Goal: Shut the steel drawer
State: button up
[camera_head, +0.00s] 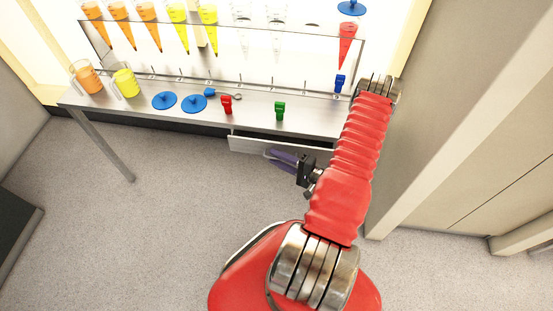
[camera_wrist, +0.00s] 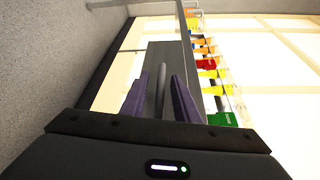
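The steel drawer (camera_head: 248,145) is under the front edge of the steel table. Its pale front shows below the tabletop; how far it stands out is hard to tell. My gripper (camera_head: 275,157), with purple fingers, is low in front of the drawer's middle, just below its front. In the wrist view, the two fingers of my gripper (camera_wrist: 158,100) are apart, one on each side of a grey bar (camera_wrist: 160,88), which looks like the drawer's handle. Gaps show between the bar and the fingers. A dark grey panel (camera_wrist: 165,55) lies beyond the bar.
A rack of coloured cones stands behind. A beige cabinet (camera_head: 430,120) is close on the right. The floor in front is clear.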

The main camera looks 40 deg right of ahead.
jog(key=shift+c, duration=0.7)
grip_shut()
jog(key=shift+f, duration=0.1)
